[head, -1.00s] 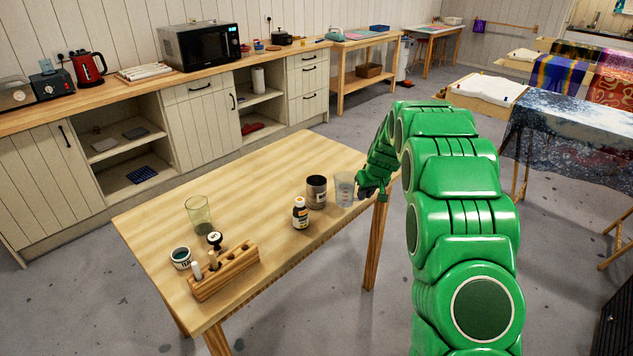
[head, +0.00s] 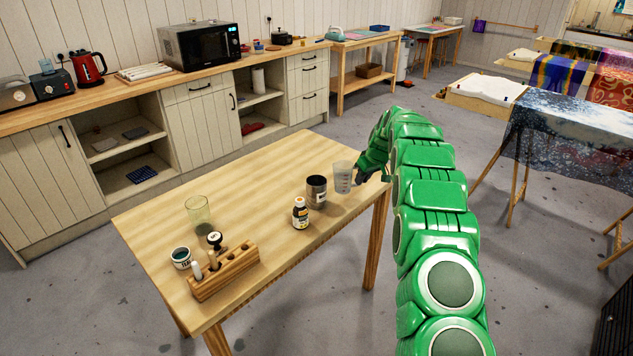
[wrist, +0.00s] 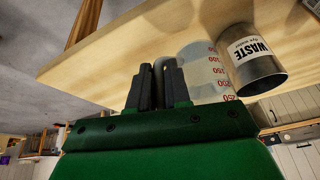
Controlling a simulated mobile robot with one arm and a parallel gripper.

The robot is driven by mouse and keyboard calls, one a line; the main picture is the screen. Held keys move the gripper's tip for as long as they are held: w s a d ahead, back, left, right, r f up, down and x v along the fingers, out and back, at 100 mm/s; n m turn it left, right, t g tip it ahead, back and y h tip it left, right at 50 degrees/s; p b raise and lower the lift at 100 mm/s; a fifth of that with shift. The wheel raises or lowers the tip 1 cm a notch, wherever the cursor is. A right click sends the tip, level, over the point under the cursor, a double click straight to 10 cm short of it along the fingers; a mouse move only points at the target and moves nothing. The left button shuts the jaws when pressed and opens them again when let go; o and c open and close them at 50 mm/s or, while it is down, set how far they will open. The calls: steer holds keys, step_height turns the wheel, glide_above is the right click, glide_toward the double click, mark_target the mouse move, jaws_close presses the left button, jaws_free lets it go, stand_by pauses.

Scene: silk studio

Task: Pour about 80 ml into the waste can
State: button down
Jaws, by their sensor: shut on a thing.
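The waste can (head: 316,194) is a dark metal cylinder, upright near the table's right end. The wrist view shows its WASTE label (wrist: 250,48). A translucent measuring jug (head: 343,179) with red graduations stands upright just right of the can; it also shows in the wrist view (wrist: 207,70). My gripper (head: 369,178) is at the jug's right side. In the wrist view its dark fingers (wrist: 160,88) are shut on the jug's grey handle. I cannot tell the liquid level in the jug, or surely whether its base clears the table.
On the wooden table (head: 235,185), a small labelled bottle (head: 300,213) stands in front of the can. A clear glass (head: 198,210), a small jar (head: 181,258) and a wooden rack (head: 225,270) are at the left. The table's middle back is clear.

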steer(key=shift+w+d+f+n, duration=0.25)
steer(key=shift+w+d, duration=0.1)
steer(key=shift+w, duration=0.2)
steer(key=shift+w+d+f+n, duration=0.2)
steer(key=shift+w+d+n, duration=0.1)
steer(key=shift+w, duration=0.2)
steer(key=shift+w+d+f+n, duration=0.25)
steer(key=shift+w+d, duration=0.1)
steer(key=shift+w, duration=0.2)
steer(key=shift+w+d+f+g+y, duration=0.15)
steer(key=shift+d+f+g+y, duration=0.15)
steer(key=shift+w+d+n, duration=0.1)
steer(key=shift+d+n, duration=0.05)
steer(key=shift+n, duration=0.15)
steer(key=shift+d+f+n, duration=0.5)
steer(key=shift+d+f, duration=0.05)
steer(key=shift+f, duration=0.05)
steer(key=shift+r, duration=0.1)
